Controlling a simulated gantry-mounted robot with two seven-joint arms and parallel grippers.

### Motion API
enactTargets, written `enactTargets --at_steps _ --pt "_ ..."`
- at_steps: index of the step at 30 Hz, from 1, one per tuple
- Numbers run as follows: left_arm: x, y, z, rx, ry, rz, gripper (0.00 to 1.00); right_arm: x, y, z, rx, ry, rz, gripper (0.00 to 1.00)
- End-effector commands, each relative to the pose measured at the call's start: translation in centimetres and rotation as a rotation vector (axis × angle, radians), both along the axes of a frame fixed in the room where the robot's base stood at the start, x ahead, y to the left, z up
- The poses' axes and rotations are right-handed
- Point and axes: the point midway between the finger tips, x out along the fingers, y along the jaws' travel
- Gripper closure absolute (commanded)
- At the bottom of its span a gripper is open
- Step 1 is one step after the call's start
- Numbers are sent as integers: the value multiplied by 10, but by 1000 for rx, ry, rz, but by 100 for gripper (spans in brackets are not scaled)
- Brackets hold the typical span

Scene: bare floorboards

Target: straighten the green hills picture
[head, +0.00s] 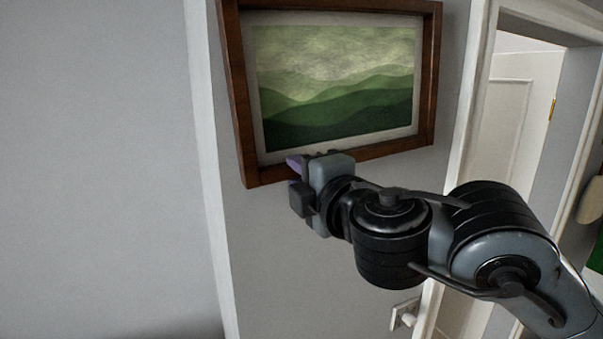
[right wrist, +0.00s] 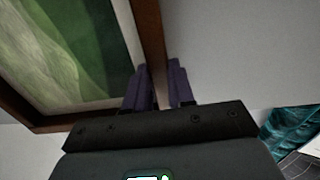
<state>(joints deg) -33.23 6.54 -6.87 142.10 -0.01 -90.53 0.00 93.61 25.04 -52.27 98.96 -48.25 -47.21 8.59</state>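The green hills picture (head: 335,95), with a brown wooden frame and pale mat, hangs on the grey wall in the head view. Its lower edge rises toward the right; viewing angle makes the true tilt hard to judge. My right gripper (head: 297,182) is at the frame's lower edge, left of its middle. In the right wrist view, the picture (right wrist: 75,45) fills the upper left. My right gripper's purple fingers (right wrist: 160,88) stand close on either side of a frame bar, with little or no gap. My left gripper is not in view.
A white door frame (head: 470,110) and open doorway stand right of the picture. A wall switch (head: 404,315) sits low on the wall. A white corner strip (head: 207,150) runs down left of the picture. A teal item (right wrist: 290,125) shows at lower right in the right wrist view.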

Motion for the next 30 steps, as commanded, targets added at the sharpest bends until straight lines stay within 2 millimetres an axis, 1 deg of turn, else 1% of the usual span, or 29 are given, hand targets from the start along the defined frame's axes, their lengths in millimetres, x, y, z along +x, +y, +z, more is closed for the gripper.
enactTargets --at_steps 1,3,4,7,13,20,21,24,25,26,30 --pt "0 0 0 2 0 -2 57 0 0 0 0 0 0 86" --pt "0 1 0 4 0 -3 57 0 0 0 0 0 0 97" --pt "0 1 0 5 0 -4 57 0 0 0 0 0 0 100" --pt "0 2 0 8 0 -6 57 0 1 1 3 1 1 100" --pt "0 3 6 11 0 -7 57 -5 10 9 73 33 4 100" --pt "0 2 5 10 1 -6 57 -4 10 8 73 33 2 100" --pt "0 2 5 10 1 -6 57 -4 9 8 73 33 2 72" --pt "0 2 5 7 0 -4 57 -4 9 8 73 33 1 57" --pt "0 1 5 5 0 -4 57 -4 9 8 73 33 1 52" --pt "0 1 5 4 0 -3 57 -4 9 8 73 33 1 51" --pt "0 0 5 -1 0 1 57 -4 9 8 73 32 0 51"
